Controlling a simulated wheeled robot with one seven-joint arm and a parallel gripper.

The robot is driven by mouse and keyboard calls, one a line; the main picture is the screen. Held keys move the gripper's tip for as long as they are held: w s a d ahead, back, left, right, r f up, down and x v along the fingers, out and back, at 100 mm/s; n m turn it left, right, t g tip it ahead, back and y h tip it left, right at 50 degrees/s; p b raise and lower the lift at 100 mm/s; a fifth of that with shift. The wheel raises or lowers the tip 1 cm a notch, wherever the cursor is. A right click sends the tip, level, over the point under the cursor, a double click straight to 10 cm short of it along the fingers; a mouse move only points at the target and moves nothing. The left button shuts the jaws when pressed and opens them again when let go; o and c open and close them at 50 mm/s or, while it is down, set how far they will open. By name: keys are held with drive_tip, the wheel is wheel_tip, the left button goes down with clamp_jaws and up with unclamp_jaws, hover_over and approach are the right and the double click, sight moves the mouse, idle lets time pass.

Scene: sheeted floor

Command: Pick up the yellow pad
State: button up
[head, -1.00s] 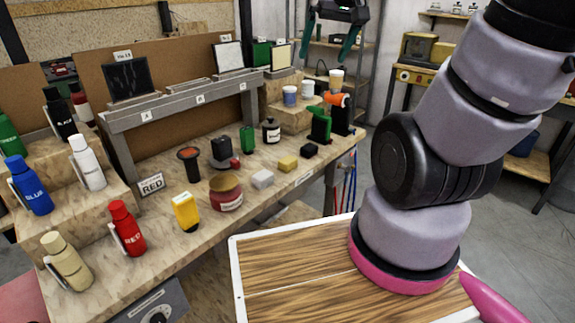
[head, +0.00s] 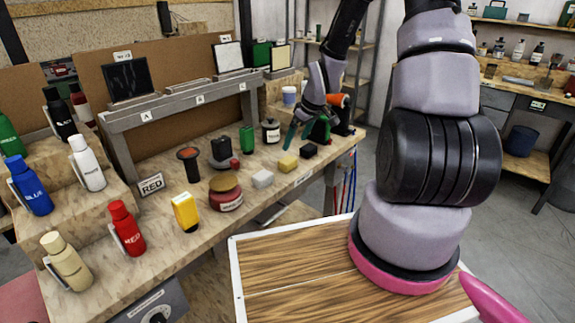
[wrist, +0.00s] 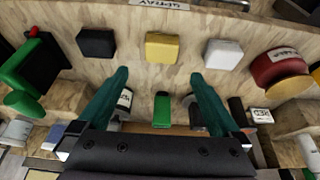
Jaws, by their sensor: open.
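The yellow pad (head: 288,163) is a small block lying on the wooden bench, between a white pad (head: 263,178) and a black pad (head: 309,150). In the wrist view the yellow pad (wrist: 162,47) lies above centre, just beyond the fingertips and roughly midway between their lines. My gripper (head: 297,140) has teal fingers pointing down above the bench, close behind the yellow pad in the head view. In the wrist view my gripper (wrist: 158,78) is open and empty, with its fingers spread apart. The exact height over the bench is unclear.
A green box (head: 247,140) and a dark-lidded jar (head: 271,131) stand behind the pads. A red jar (head: 225,191) stands left of the white pad. A green and orange tool (head: 338,100) is right of my gripper. The bench's front edge is near the pads.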

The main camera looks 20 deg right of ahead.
sight(287, 160)
drive_tip(key=x, duration=1)
drive_tip(key=shift+f, duration=0.3)
drive_tip(key=c, duration=1.3)
drive_tip(key=shift+r, duration=0.15)
wheel_tip(287, 160, up, 10)
drive_tip(key=shift+f, duration=0.1)
